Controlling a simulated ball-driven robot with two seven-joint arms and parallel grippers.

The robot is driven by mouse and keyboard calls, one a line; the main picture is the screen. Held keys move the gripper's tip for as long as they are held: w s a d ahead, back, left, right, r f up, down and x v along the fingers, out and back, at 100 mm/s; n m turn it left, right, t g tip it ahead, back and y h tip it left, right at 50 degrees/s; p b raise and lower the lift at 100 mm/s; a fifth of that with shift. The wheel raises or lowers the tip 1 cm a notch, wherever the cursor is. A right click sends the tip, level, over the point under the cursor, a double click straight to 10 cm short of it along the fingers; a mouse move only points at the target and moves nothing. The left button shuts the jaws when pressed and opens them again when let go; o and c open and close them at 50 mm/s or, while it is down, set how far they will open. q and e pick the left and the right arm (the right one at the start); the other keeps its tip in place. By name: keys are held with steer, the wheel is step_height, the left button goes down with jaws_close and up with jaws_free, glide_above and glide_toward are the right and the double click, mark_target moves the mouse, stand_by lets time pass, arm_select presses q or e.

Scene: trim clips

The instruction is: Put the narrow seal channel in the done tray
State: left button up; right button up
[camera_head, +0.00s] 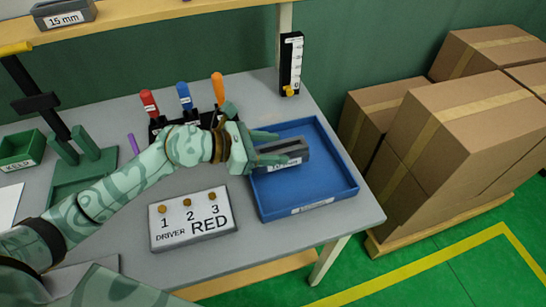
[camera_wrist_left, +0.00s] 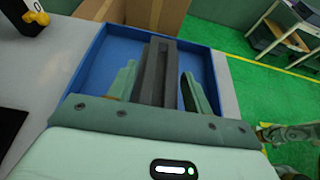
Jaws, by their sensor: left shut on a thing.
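The narrow seal channel (camera_head: 283,151) is a dark grey bar with a white label too small to read surely. My left gripper (camera_head: 265,147) is shut on it, one finger along each side. In the left wrist view the channel (camera_wrist_left: 158,70) runs lengthwise away between the fingers of my left gripper (camera_wrist_left: 160,90). The blue open tray (camera_head: 348,190), with a white label on its front wall, lies below and around the channel; it also shows in the left wrist view (camera_wrist_left: 88,68). I cannot tell whether the channel touches the tray floor. My right gripper does not show.
A white driver box (camera_head: 193,235) stands in front of my left arm. Coloured-handled tools (camera_head: 184,97) stand behind it. A green stand (camera_head: 85,165) and a green bin (camera_head: 20,150) are at left. Cardboard boxes (camera_head: 465,125) stand right of the table. The tray's front part is bare.

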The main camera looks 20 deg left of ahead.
arm_select(q)
steer(key=f, duration=0.1)
steer(key=f+b, duration=0.1)
steer(key=f, duration=0.1)
steer(key=shift+w+d+f, duration=0.1)
steer(key=shift+w+d, duration=0.1)
steer(key=shift+f, duration=0.35)
steer(key=shift+a+r, duration=0.1)
steer(key=shift+r, duration=0.05)
steer(key=o, duration=1.1)
steer(key=shift+c, duration=0.2)
